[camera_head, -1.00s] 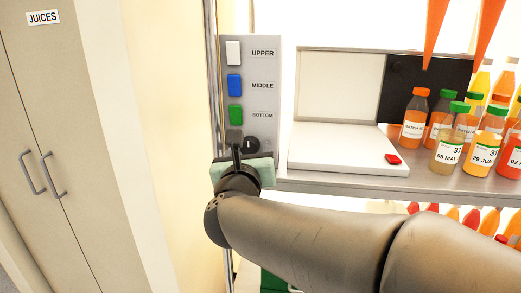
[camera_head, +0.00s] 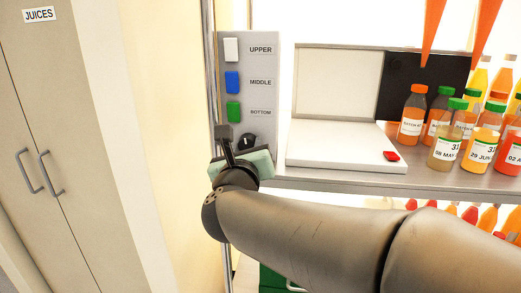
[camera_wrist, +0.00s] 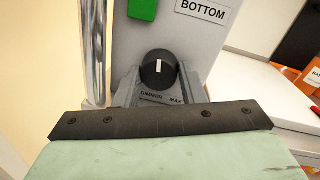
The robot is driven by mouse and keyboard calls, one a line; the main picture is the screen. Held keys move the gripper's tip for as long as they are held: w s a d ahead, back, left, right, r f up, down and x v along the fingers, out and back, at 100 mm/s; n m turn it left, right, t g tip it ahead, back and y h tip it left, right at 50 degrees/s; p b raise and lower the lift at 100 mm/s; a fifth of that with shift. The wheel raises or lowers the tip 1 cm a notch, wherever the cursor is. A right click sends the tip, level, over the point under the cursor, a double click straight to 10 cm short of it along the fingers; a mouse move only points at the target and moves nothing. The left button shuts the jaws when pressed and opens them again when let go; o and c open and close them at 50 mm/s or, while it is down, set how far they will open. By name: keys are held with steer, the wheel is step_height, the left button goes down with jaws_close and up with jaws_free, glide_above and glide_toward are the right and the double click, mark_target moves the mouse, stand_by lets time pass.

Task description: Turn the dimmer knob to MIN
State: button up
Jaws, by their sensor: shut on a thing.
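The dimmer knob (camera_wrist: 157,69) is round and black with a white pointer mark, which points roughly straight up in the wrist view. It sits low on the grey switch panel (camera_head: 263,90), under the green BOTTOM switch. Below it the words DIMMER and MAX can be read; the MIN mark cannot be made out. My gripper (camera_wrist: 160,80) has one grey finger on each side of the knob and is shut on it. In the head view the knob (camera_head: 248,142) shows just right of a dark finger; the other finger is hard to make out.
White, blue (camera_head: 232,82) and green (camera_head: 233,111) switches sit above the knob. A metal post (camera_wrist: 95,50) runs close on the left. A white scale-like plate (camera_head: 340,147) with a red button and several juice bottles (camera_head: 412,116) stand on the shelf to the right.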

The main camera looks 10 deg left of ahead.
steer(key=n+p, duration=0.1)
steer(key=n, duration=0.5)
steer(key=shift+r+g, duration=0.15)
steer(key=shift+g, duration=0.15)
steer(key=n+p, duration=0.2)
steer(key=n, duration=0.1)
steer(key=shift+a+h, duration=0.1)
steer(key=shift+h, duration=0.2)
steer(key=n+p, duration=0.2)
steer(key=n, duration=0.1)
steer(key=shift+r+n+h, duration=0.1)
steer(key=shift+n+h, duration=0.2)
steer(key=shift+n, duration=0.1)
steer(key=n+p, duration=0.2)
steer(key=n, duration=0.2)
steer(key=shift+a+n+h, duration=0.1)
steer(key=shift+n+h, duration=0.2)
steer(key=shift+n, duration=0.1)
steer(key=shift+n+p, duration=0.9)
steer(key=shift+n, duration=0.5)
steer(key=shift+f+h, duration=0.2)
steer(key=shift+h, duration=0.1)
steer(key=o, duration=1)
steer(key=shift+s, duration=0.1)
